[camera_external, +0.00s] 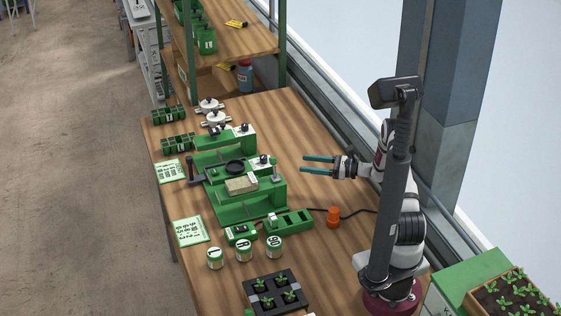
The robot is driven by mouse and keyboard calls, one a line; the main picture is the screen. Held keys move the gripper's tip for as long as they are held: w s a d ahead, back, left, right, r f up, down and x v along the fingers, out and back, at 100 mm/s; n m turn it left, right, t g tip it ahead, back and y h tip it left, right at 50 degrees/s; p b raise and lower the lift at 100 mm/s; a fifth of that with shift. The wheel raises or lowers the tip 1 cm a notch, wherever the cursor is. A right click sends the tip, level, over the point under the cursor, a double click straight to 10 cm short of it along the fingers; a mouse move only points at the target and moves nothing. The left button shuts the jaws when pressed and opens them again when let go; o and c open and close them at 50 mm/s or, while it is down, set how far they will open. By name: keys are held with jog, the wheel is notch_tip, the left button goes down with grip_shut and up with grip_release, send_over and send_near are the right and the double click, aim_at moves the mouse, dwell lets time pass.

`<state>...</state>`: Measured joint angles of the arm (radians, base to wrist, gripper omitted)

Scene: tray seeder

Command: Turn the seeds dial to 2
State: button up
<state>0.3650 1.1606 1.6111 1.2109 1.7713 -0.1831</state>
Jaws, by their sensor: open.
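The green tray seeder (235,208) stands in the middle of the wooden bench, with a round black part and a pale block on it. A small dark knob on a white plate (262,160) sits at its right side. Another similar white plate (240,130) is farther back. I cannot tell which one is the seeds dial, and no numbers are readable. My gripper (304,164) is open and empty, with its teal fingers pointing left. It is to the right of the seeder, apart from it and seemingly above the bench.
Two printed cards (189,231) lie along the left edge. Three labelled tins (244,250) and a black seedling tray (275,291) are in front. An orange object (333,217) with a cable stands right of the seeder. Shelving (240,42) rises behind; a window wall is at right.

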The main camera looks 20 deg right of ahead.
aim_at(265, 156)
notch_tip(265, 156, up, 6)
jog(key=a+g+h, duration=0.1)
jog(key=g+h, duration=0.1)
jog(key=h, duration=0.2)
jog(key=x, duration=1.5)
jog(key=shift+w+a+r, duration=0.15)
jog(key=shift+w+a, duration=0.15)
jog(key=shift+w, duration=0.2)
grip_shut()
